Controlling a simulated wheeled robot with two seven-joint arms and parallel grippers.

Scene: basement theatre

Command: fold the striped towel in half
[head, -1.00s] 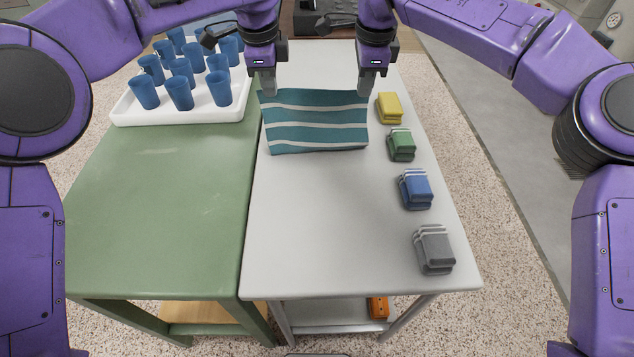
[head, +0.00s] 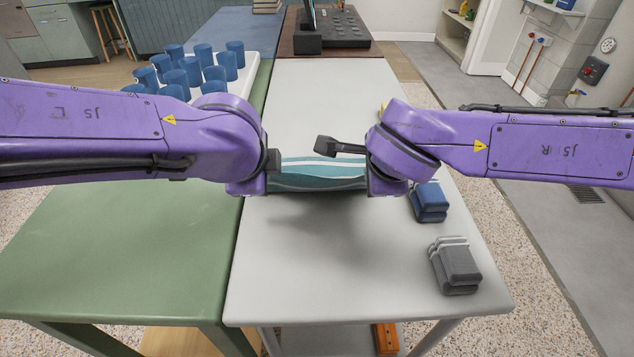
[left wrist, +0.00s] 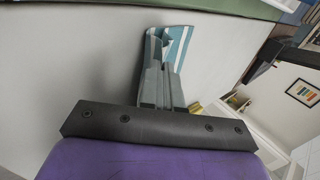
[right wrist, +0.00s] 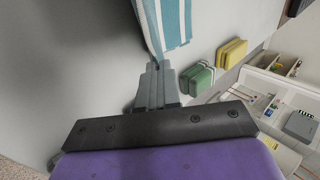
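The teal and white striped towel (head: 318,173) spans between my two wrists above the white table. Its near part is bowed, with a dark shadow below it; most of the towel is hidden by my arms. In the left wrist view, my left gripper (left wrist: 162,66) has its fingers close together on a corner of the towel (left wrist: 178,44). In the right wrist view, my right gripper (right wrist: 156,68) has its fingers close together at the other corner of the towel (right wrist: 168,22). Both fingertip pairs are hidden in the head view.
Folded blue (head: 429,203) and grey (head: 455,266) cloths lie along the table's right side. Green (right wrist: 196,78) and yellow (right wrist: 231,53) ones show in the right wrist view. Blue cups (head: 188,72) stand in a white tray at the left. The table front is clear.

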